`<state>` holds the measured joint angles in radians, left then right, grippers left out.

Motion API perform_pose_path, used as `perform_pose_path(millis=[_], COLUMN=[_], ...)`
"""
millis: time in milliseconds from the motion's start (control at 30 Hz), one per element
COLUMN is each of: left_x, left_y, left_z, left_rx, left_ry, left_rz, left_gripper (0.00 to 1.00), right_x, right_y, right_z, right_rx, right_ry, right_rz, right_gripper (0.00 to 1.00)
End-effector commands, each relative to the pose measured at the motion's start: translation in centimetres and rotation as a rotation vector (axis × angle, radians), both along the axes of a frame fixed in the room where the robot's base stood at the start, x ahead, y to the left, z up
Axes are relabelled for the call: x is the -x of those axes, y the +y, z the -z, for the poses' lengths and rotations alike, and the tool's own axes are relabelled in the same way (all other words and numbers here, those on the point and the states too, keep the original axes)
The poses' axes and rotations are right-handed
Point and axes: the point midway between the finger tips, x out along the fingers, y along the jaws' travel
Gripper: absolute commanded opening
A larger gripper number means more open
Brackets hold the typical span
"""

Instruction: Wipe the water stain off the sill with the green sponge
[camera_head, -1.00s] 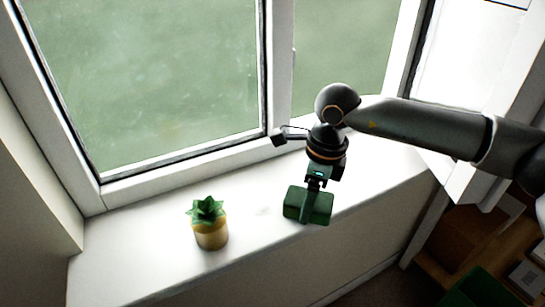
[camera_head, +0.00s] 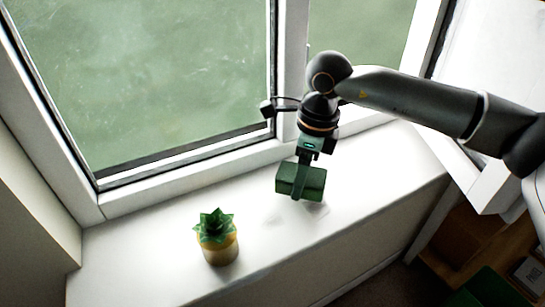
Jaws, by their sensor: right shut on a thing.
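My right gripper (camera_head: 304,163) reaches down from the right over the white window sill (camera_head: 160,258). It is shut on the green sponge (camera_head: 290,181), a dark green block gripped from above. A faint shadow lies on the sill just below and right of the sponge. The sponge looks slightly above the sill, but I cannot tell the exact gap. My left gripper is not in view.
A potted succulent (camera_head: 218,240) in a yellow and tan pot stands on the sill left of the sponge. The window frame (camera_head: 185,178) borders the sill behind. The sill's front edge drops to a wall. A brown shelf with a green item is at lower right.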

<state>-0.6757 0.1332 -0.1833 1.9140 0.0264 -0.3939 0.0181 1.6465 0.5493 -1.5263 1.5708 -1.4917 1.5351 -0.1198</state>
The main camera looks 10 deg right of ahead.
Motion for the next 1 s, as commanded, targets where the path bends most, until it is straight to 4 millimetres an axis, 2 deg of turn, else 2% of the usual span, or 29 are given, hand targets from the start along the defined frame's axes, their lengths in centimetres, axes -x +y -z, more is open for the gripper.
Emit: perform_pose_path(millis=[33, 500, 1000], left_x=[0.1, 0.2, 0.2], left_y=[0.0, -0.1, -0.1], left_z=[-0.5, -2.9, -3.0], left_rx=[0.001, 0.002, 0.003], left_ry=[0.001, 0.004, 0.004], left_rz=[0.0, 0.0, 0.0], left_gripper=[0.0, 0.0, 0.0], right_x=[0.0, 0.1, 0.1], right_y=[0.1, 0.4, 0.5], right_z=[-0.8, -5.0, -5.4], right_rx=[-0.001, -0.001, -0.001], right_ry=[0.0, -0.001, -0.001], right_rz=[0.0, -0.003, -0.003], right_gripper=[0.26, 0.26, 0.26])
